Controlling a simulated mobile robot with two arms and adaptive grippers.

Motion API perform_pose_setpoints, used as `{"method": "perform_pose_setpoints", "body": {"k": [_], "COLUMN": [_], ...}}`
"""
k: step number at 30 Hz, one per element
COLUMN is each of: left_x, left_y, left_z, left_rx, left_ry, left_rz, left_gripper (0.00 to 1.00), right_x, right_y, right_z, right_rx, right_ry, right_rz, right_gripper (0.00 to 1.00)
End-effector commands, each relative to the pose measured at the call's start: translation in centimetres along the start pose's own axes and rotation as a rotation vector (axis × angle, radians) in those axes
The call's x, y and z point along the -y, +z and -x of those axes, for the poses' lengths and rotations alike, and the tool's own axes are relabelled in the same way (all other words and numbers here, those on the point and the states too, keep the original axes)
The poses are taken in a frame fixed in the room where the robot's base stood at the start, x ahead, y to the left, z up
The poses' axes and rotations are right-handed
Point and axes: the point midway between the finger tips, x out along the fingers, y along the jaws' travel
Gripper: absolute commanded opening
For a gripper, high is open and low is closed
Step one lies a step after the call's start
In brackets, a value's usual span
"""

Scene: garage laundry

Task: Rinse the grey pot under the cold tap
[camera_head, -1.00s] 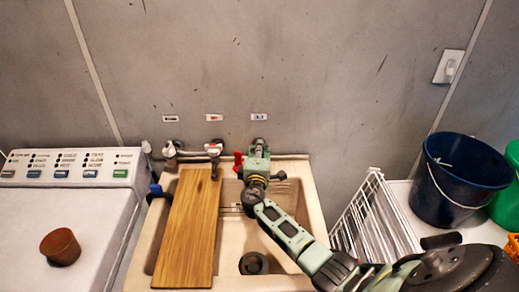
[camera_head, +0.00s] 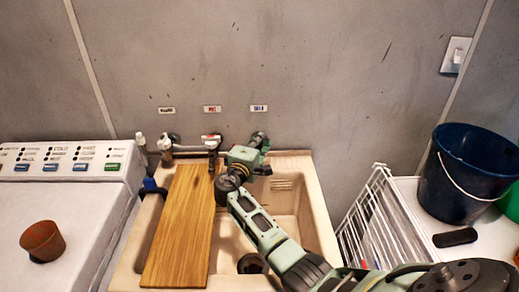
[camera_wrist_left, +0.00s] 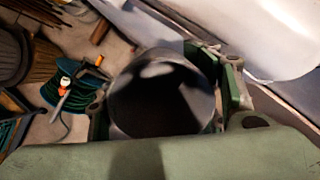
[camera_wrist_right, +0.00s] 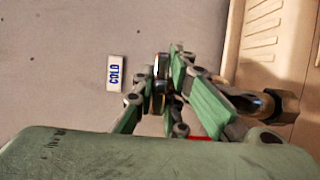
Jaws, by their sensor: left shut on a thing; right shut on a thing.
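My left gripper (camera_wrist_left: 165,98) is shut on the dark grey pot (camera_wrist_left: 160,90), seen from above its open mouth in the left wrist view. The pot is out of the head view, as is the left gripper. My right gripper (camera_head: 258,141) is at the back edge of the sink (camera_head: 318,222), below the rightmost wall label (camera_head: 258,108). In the right wrist view, that label reads COLD (camera_wrist_right: 115,73), and my right gripper (camera_wrist_right: 161,82) is shut on the cold tap's small metal handle (camera_wrist_right: 159,92). The fingers hide most of the handle. No water is discernible.
A wooden board (camera_head: 180,235) covers the sink's left part; the basin to its right is open, with my right arm across it. A washing machine with a brown pot (camera_head: 42,240) stands left. A white rack (camera_head: 375,220) and blue bucket (camera_head: 466,175) are right.

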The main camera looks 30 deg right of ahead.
Motion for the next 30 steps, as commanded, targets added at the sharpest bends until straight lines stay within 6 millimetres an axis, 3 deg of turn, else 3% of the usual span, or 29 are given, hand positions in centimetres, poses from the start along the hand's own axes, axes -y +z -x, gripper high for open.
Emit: {"method": "perform_pose_setpoints", "body": {"k": [11, 12, 18, 30], "left_x": [0.02, 0.02, 0.02, 0.02], "left_y": [-0.08, -0.08, -0.08, -0.08], "left_z": [-0.17, -0.17, -0.17, -0.18], "left_rx": [0.000, 0.000, 0.000, 0.000], "left_ry": [0.000, 0.000, 0.000, 0.000], "left_rz": [0.000, 0.000, 0.000, 0.000], "left_gripper": [0.33, 0.33, 0.33, 0.33], "right_x": [0.01, 0.01, 0.01, 0.03], "right_y": [0.05, 0.06, 0.03, -0.06], "right_z": [0.01, 0.01, 0.02, 0.85], "right_rx": [0.011, 0.011, 0.010, 0.008], "right_ry": [-0.002, -0.002, -0.002, -0.001], "right_rz": [0.003, 0.003, 0.002, 0.000], "right_gripper": [0.00, 0.15, 0.31, 0.31]}}
